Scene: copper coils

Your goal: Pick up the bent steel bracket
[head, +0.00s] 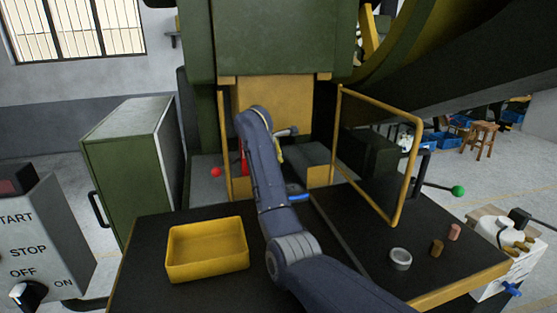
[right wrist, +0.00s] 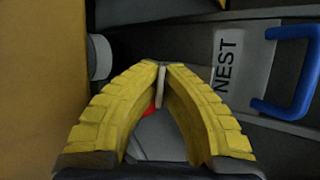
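My right arm reaches over the bench into the press opening. Its gripper (head: 281,155) shows only as a small bit of yellow in the head view. In the right wrist view the two yellow fingers (right wrist: 161,68) come together at their tips on a thin, light grey strip, seen edge-on. This strip appears to be the steel bracket (right wrist: 160,86), pinched between the tips; its bend cannot be made out. In the head view I cannot make out the bracket clearly. My left gripper is not in view.
A plate marked NEST (right wrist: 228,65) with a blue handle (right wrist: 292,75) lies beside the fingers. A yellow frame guard (head: 412,170) stands right of my arm. A yellow tray (head: 207,249), seemingly empty, sits on the bench.

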